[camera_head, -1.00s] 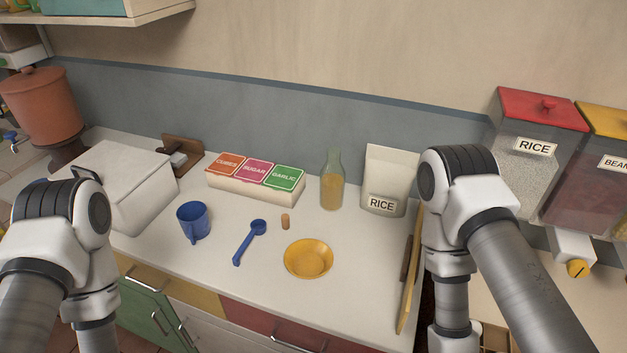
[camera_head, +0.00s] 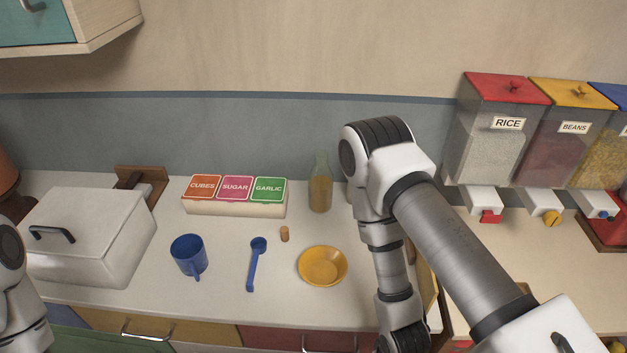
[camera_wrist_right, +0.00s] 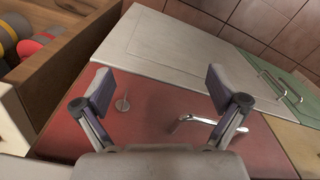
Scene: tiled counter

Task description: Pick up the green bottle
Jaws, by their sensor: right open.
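The green bottle (camera_head: 320,186) stands upright at the back of the counter in the head view, with an amber filling in its lower part. It is just right of the spice box and left of my right arm. My right gripper (camera_wrist_right: 162,88) is open and empty in the right wrist view. It is low in front of the red drawer front (camera_wrist_right: 150,115), well away from the bottle. The bottle does not show in the right wrist view. Of my left arm only a part shows at the left edge of the head view; its gripper is out of the frame.
The spice box (camera_head: 235,208) is beside the bottle. A cork (camera_head: 284,234), blue spoon (camera_head: 256,265), yellow bowl (camera_head: 322,266) and blue mug (camera_head: 188,255) lie in front. A white lidded box (camera_head: 88,235) stands left. Dispensers (camera_head: 497,135) hang right. My right arm hides the rice bag's place.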

